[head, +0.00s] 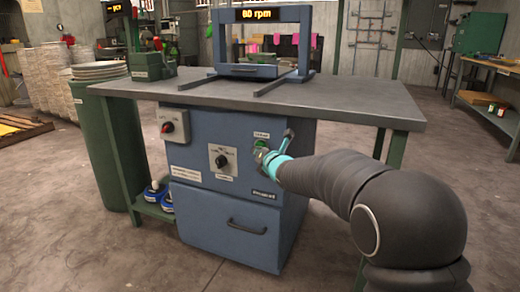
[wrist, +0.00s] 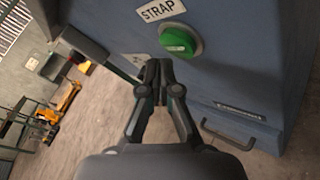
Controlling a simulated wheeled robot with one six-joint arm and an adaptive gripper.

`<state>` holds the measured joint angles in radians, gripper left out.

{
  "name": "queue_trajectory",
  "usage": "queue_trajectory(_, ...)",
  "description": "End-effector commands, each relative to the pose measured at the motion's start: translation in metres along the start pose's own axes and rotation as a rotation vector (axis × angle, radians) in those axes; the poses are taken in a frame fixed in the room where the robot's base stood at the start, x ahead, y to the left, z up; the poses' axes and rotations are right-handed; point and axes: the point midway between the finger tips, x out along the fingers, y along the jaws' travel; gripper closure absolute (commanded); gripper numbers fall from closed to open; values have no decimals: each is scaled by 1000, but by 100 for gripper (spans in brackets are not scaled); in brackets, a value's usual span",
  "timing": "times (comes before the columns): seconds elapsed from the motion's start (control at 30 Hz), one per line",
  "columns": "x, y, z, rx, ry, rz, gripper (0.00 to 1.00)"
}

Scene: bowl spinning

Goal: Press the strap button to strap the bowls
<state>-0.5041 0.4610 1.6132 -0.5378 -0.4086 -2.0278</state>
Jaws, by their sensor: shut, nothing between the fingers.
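The green strap button (wrist: 178,40) sits on the blue cabinet (head: 190,215), under a white label reading STRAP (wrist: 161,9). In the head view the button (head: 260,143) is partly hidden by my gripper. My gripper (wrist: 158,72) is shut and empty, with its fingertips just beside and below the button in the wrist view. I cannot tell whether they touch the cabinet face; the button looks uncovered there. A stack of pale dishes (head: 98,70), perhaps bowls, stands on a green drum at the left.
The cabinet also has a red button (head: 168,127), a rotary knob (head: 221,161) and a drawer handle (head: 246,227). A blue frame (head: 260,40) with an rpm display stands on the grey tabletop (head: 350,100).

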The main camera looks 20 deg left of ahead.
Motion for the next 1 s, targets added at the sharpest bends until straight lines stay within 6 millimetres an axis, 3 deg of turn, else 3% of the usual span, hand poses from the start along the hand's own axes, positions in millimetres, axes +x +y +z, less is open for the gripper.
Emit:
queue_trajectory(0.7, -34, 24, -25, 1, 1, -1, 100)
queue_trajectory(1.0, -35, 25, -25, 0, 0, 0, 100)
